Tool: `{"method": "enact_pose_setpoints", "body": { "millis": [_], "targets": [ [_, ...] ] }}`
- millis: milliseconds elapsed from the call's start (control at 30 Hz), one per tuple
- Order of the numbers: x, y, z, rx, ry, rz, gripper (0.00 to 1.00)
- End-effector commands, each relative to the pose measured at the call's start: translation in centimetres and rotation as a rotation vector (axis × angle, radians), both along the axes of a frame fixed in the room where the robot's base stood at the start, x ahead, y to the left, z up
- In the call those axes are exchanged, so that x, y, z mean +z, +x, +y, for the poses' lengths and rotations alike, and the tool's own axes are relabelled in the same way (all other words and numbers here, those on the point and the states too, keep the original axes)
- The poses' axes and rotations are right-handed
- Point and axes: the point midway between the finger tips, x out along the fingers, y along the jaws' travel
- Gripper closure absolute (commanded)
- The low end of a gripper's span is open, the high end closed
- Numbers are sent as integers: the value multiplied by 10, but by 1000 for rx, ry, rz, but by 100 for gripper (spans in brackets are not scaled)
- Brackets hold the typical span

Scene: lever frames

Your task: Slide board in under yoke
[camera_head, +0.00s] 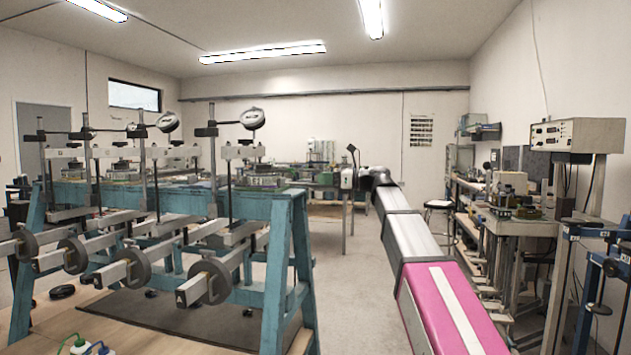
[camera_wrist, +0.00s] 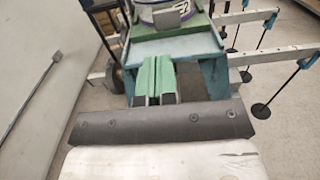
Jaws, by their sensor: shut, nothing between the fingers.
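The lever frames stand on a teal bench (camera_head: 283,215) at the left of the head view. Pale yoke crossbars (camera_head: 243,152) with upright rods stand in a row above it, with cells beneath them. I cannot single out the board for certain.
Lever arms with round weights (camera_head: 215,280) jut from the bench's near side. A cluttered side bench (camera_head: 470,185) and a grey instrument box (camera_head: 578,135) stand at the right. A stool (camera_head: 438,205) stands behind my arm. Bare floor (camera_head: 350,270) lies between the bench and my arm.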

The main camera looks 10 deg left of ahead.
Motion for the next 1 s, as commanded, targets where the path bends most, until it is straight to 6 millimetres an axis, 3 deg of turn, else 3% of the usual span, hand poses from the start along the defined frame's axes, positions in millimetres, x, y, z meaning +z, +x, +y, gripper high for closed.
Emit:
{"method": "enact_pose_setpoints", "body": {
  "millis": [600, 800, 1000],
  "targets": [
    [0, 16, 107, 0, -1, 0, 100],
    [0, 17, 122, 1, -1, -1, 100],
    [0, 18, 125, -1, -1, -1, 100]
  ]
}}
